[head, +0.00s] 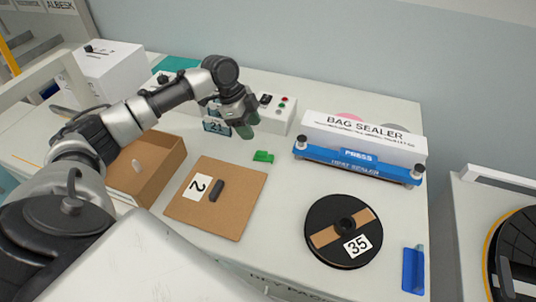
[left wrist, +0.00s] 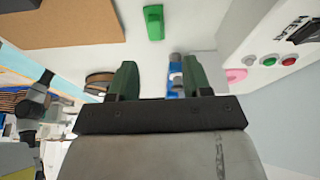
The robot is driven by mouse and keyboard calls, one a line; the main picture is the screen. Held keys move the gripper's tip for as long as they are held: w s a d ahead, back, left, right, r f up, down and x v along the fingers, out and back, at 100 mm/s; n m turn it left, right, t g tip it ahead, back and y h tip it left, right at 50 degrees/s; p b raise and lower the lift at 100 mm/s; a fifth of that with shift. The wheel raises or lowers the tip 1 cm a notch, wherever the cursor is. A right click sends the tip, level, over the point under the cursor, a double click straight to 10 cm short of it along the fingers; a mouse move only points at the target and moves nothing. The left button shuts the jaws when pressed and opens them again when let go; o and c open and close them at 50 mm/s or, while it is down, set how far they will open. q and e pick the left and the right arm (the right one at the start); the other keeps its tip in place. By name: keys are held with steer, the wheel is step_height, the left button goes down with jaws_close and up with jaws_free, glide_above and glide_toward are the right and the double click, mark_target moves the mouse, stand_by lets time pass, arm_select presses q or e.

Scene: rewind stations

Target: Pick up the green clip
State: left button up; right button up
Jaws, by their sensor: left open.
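The small green clip (head: 263,156) lies on the white bench top, just beyond the right corner of the brown board. It also shows at the top of the left wrist view (left wrist: 153,22), beyond my fingertips. My left gripper (head: 247,128) is above the bench, up and to the left of the clip in the head view. Its two green fingers (left wrist: 165,80) are apart with nothing between them, and the clip is clear of them. My right gripper is not in view.
A brown board (head: 238,208) marked 2 holds a dark bar (head: 216,190). An open cardboard box (head: 172,172) is at left. The blue-and-white bag sealer (head: 359,155), black reel 35 (head: 343,231) and a blue piece (head: 413,270) are at right. A button box (head: 275,117) stands behind the clip.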

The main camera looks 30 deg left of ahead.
mark_target(263, 153)
arm_select(q)
steer(key=x, duration=0.3)
steer(key=shift+s+d+f, duration=0.15)
steer(key=shift+s+f, duration=0.05)
steer(key=shift+s, duration=0.05)
steer(key=shift+w+d+f, duration=0.1)
steer(key=shift+f, duration=0.15)
steer(key=p+x, duration=0.1)
steer(key=x, duration=0.3)
steer(key=shift+d+f, duration=0.1)
steer(key=shift+f, duration=0.1)
steer(key=shift+d+f, duration=0.1)
steer(key=shift+f, duration=0.2)
steer(key=shift+c, duration=0.3)
steer(key=c, duration=0.7)
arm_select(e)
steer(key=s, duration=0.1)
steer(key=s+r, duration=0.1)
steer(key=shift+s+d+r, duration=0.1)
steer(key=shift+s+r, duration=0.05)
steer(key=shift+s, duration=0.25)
